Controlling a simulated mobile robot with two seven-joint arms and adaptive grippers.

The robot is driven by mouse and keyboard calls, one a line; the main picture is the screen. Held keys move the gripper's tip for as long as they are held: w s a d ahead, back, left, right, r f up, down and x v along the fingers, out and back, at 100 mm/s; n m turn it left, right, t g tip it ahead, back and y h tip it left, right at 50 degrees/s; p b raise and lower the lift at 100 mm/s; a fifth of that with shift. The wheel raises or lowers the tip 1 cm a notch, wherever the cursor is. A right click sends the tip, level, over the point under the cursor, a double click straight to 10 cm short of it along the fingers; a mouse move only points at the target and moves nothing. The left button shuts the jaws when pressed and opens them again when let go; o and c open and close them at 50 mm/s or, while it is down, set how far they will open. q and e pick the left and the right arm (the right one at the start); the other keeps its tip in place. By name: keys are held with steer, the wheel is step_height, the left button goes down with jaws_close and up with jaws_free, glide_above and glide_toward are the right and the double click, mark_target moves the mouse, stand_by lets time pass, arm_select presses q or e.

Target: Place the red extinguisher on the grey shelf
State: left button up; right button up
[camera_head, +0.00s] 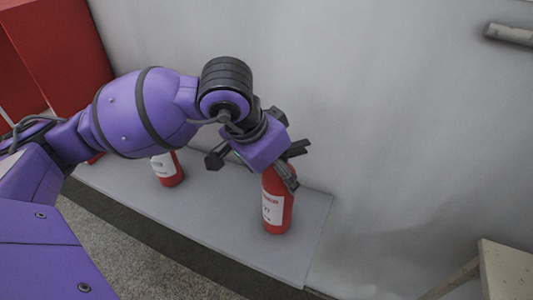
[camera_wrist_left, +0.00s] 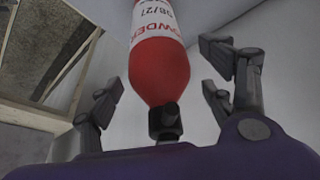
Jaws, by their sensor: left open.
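A red extinguisher (camera_head: 277,208) with a white label stands upright on the grey shelf (camera_head: 215,222), near its right end. My left gripper (camera_head: 272,163) is at the top of this extinguisher, coming from above, and partly hides it. In the left wrist view the extinguisher (camera_wrist_left: 158,70) shows with its dark valve (camera_wrist_left: 165,122) between the open fingers, which look apart from its sides. A second red extinguisher (camera_head: 168,172) stands on the shelf to the left, its top hidden behind my left arm. My right gripper is not in view.
A red cabinet (camera_head: 62,55) stands at the upper left. A grey wall (camera_head: 400,120) rises behind the shelf, with a pipe (camera_head: 510,35) at the upper right. A pale table or stool (camera_head: 506,268) is at the lower right. The shelf is bare between the two extinguishers.

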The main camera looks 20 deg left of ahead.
arm_select(q)
steer(key=v, duration=0.9)
steer(key=shift+s+r, duration=0.15)
steer(key=shift+r, duration=0.2)
steer(key=shift+a, duration=0.15)
